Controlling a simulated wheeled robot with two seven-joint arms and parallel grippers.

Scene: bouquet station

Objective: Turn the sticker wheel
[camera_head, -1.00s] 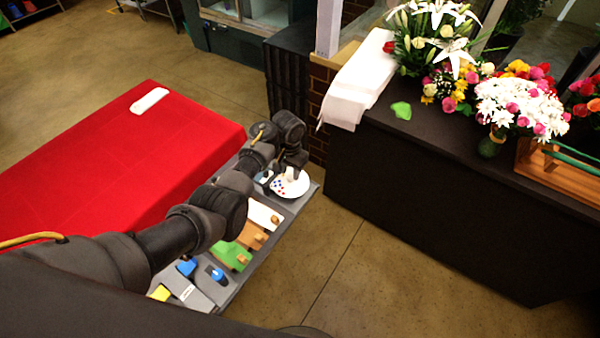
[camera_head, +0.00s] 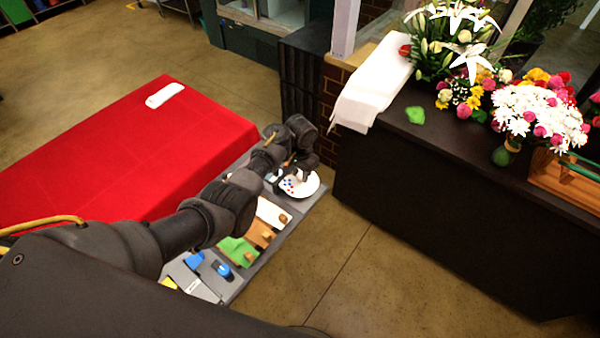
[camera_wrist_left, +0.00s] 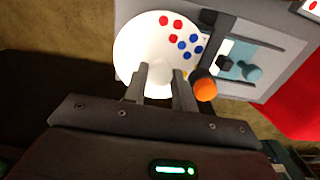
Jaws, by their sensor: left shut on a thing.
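The sticker wheel (camera_head: 308,186) is a white disc with red and blue dots, at the far end of the grey panel. In the left wrist view the wheel (camera_wrist_left: 143,40) shows red, blue and some yellow dots. My left gripper (camera_head: 303,172) is over the wheel, its fingers pointing at it. In the left wrist view the gripper (camera_wrist_left: 160,72) is shut on a white part at the wheel's middle, mostly hidden between the fingers. My right gripper is not in view.
The grey panel (camera_head: 289,229) also carries green, wooden and blue pieces. A red-covered table (camera_head: 110,150) lies left. A dark counter (camera_head: 440,190) with flowers and a white cloth (camera_head: 372,85) stands right. An orange knob (camera_wrist_left: 204,89) sits close beside the fingers.

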